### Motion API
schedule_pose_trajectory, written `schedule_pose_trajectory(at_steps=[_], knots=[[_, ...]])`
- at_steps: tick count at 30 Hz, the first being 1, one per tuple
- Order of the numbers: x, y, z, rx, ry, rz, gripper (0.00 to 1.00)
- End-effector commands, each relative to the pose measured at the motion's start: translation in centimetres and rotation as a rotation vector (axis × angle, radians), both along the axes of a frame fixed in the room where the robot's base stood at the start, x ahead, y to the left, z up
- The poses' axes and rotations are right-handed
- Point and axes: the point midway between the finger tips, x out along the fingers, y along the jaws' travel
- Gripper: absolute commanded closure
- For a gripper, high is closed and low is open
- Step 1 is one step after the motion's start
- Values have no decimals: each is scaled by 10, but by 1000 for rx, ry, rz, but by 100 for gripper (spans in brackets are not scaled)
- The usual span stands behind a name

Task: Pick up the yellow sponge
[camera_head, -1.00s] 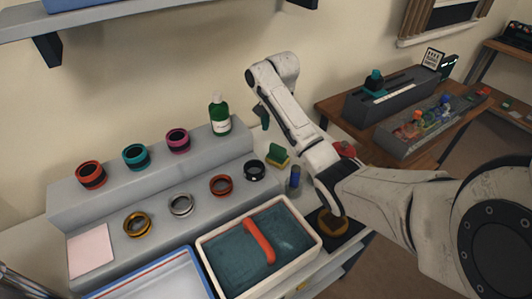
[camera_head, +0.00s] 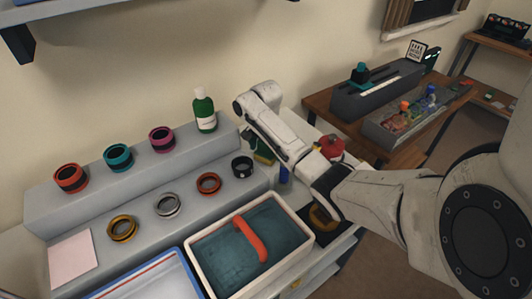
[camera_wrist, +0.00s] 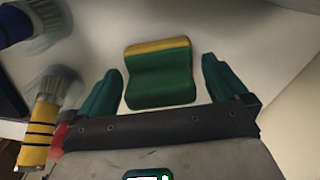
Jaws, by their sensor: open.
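The sponge (camera_wrist: 160,78) is a waisted block, green with a yellow layer along its far edge. It lies on the pale surface in the wrist view. My gripper (camera_wrist: 162,70) is open, with one teal finger to the left and one to the right of the sponge. The fingers look apart from it, and nothing is held. In the head view the sponge (camera_head: 264,155) is partly hidden behind my arm, and the fingers are hard to make out.
Brushes with a yellow handle (camera_wrist: 38,140) and a blue handle (camera_wrist: 14,24) are left in the wrist view. In the head view, a black ring (camera_head: 242,167), a green bottle (camera_head: 204,112) and a tray with a red handle (camera_head: 205,274) are near my arm.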

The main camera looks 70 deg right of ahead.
Motion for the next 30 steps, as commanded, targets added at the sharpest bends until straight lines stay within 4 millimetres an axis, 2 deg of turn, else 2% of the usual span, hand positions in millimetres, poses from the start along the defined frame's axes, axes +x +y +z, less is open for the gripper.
schedule_pose_trajectory(at_steps=[7,24,30], knots=[[0,0,-2,0,-1,-1,0],[0,0,-2,-1,-1,-1,54],[0,0,0,-1,-1,-1,56]])
